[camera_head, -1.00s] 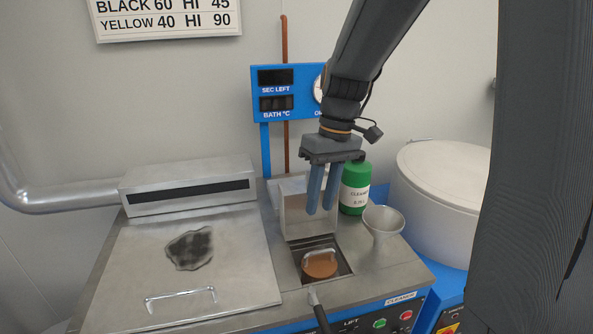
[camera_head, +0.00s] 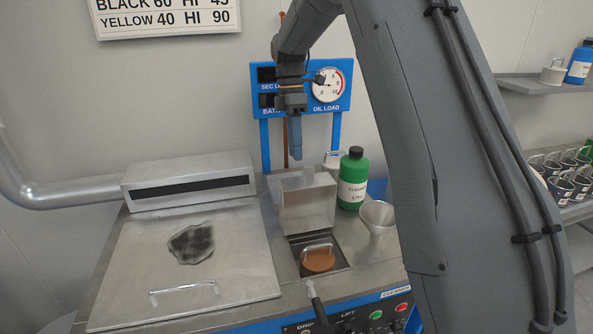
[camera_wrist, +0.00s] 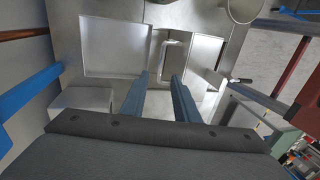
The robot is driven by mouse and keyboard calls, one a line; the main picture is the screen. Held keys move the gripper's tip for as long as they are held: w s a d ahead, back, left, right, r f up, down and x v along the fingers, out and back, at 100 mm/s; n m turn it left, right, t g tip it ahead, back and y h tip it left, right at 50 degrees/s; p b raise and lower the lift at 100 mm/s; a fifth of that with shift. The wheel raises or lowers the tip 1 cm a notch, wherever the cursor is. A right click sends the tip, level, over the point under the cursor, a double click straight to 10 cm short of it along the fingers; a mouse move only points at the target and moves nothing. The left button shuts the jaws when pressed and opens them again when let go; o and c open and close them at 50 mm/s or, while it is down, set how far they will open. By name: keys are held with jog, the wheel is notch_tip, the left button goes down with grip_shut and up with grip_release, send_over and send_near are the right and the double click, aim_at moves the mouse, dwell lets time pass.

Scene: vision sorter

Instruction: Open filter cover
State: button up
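The filter cover (camera_head: 308,209) is a small square metal lid. It stands raised, roughly upright, at the back of a square well (camera_head: 341,268). A brown round filter (camera_head: 318,262) with a metal handle sits in the well. My gripper (camera_head: 296,157) points down just above and behind the cover's top edge in the head view; I cannot tell whether it touches it. In the wrist view its two fingers (camera_wrist: 159,78) are apart with nothing seen between them. A metal handle (camera_wrist: 166,58) shows near their tips; I cannot tell which part it belongs to.
A green cleaner bottle (camera_head: 353,181) and a funnel (camera_head: 378,216) stand right of the well. A large lid with a handle (camera_head: 185,292) is at left. A blue panel with a gauge (camera_head: 328,86) stands behind. My arm hides the right middle.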

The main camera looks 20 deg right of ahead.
aim_at(304, 191)
jog(key=p+x, duration=0.2)
jog(key=x, duration=0.5)
jog(key=shift+s, duration=0.1)
grip_shut()
